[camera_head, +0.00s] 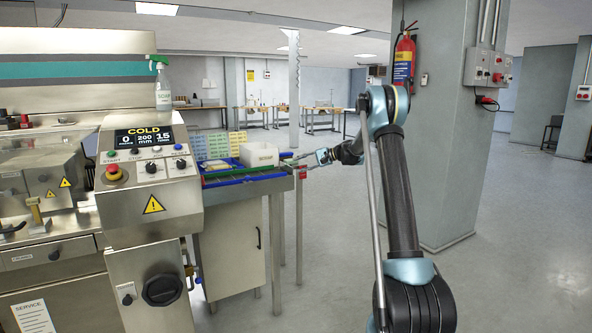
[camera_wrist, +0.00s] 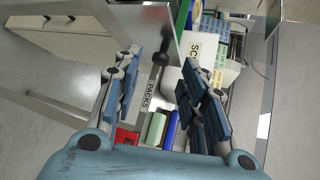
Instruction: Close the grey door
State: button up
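A pale grey door (camera_head: 232,252) with a dark curved handle (camera_head: 258,238) is on the cabinet below the work table in the head view. I cannot tell whether it stands slightly ajar. In the wrist view, a pale panel with a dark handle (camera_wrist: 60,22) at the upper left may be the same door. My gripper (camera_head: 300,161) is at the table's right end, above and to the right of the door, apart from it. In the wrist view my gripper (camera_wrist: 160,68) has its fingers spread, with nothing held between them.
The table holds a white box (camera_head: 259,154) and blue trays (camera_head: 240,180). A steel machine with a control panel (camera_head: 150,170) stands left of the door. A grey pillar (camera_head: 445,150) with a fire extinguisher (camera_head: 403,62) stands right. The floor between table and pillar is clear.

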jog(key=v, duration=0.8)
jog(key=shift+d, duration=0.15)
